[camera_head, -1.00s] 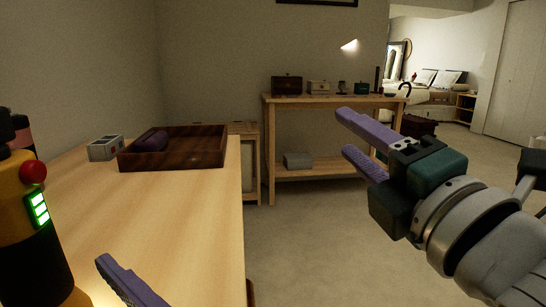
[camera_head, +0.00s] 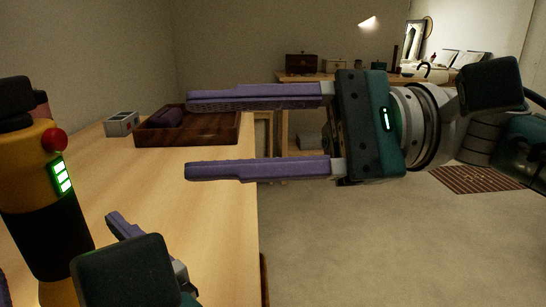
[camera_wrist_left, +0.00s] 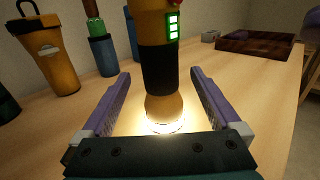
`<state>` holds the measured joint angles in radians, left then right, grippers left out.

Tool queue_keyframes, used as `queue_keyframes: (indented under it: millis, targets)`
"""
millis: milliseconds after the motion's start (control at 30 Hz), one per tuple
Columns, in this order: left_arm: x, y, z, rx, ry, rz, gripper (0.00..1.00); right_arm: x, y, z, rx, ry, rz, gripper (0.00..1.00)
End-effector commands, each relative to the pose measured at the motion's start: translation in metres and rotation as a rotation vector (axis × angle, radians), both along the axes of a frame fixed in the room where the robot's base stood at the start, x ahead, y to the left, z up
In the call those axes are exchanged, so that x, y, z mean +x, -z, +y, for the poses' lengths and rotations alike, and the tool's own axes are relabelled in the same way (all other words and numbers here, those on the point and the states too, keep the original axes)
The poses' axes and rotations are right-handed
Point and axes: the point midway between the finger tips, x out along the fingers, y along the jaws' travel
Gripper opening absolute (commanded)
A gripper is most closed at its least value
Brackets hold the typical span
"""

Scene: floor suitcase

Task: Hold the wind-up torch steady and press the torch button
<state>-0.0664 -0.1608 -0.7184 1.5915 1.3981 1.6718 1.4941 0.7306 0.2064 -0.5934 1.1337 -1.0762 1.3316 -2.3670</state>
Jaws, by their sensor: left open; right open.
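The wind-up torch (camera_head: 45,215) stands upright on the wooden table at the left of the head view. It has a yellow and black body, a red button (camera_head: 54,140) near its top and lit green bars below that. In the left wrist view the torch (camera_wrist_left: 170,72) stands between the fingers of my left gripper (camera_wrist_left: 160,75), with light glowing at its base. My left gripper is open, with a gap on both sides of the torch. My right gripper (camera_head: 188,136) is open and empty, pointing left across the table, well to the right of the torch.
A dark wooden tray (camera_head: 200,133) with a purple item (camera_head: 167,117) in it and a small grey box (camera_head: 121,124) lie farther back. In the left wrist view a yellow flask (camera_wrist_left: 52,62) and a blue container (camera_wrist_left: 103,57) stand left of the torch.

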Motion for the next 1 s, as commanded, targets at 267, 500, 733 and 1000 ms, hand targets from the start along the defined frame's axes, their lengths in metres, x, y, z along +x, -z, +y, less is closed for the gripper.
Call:
queue_keyframes:
  millis: [267, 500, 733, 1000]
  targets:
    - [0.03, -0.001, 0.043, 0.004, 0.0, -0.004, 0.97, 0.0, 0.0, 0.0, 0.002, 0.002, 0.003, 0.5]
    - [0.042, 0.0, 0.061, 0.001, 0.001, -0.001, 0.97, 0.0, -0.001, 0.0, 0.003, 0.002, 0.004, 0.5]
    - [0.044, 0.0, 0.063, -0.001, 0.001, -0.001, 0.97, 0.0, -0.001, 0.0, 0.004, 0.002, 0.005, 0.5]
    - [0.043, 0.0, 0.062, -0.001, 0.001, -0.001, 0.74, 0.0, -0.001, 0.0, 0.004, 0.002, 0.005, 0.5]
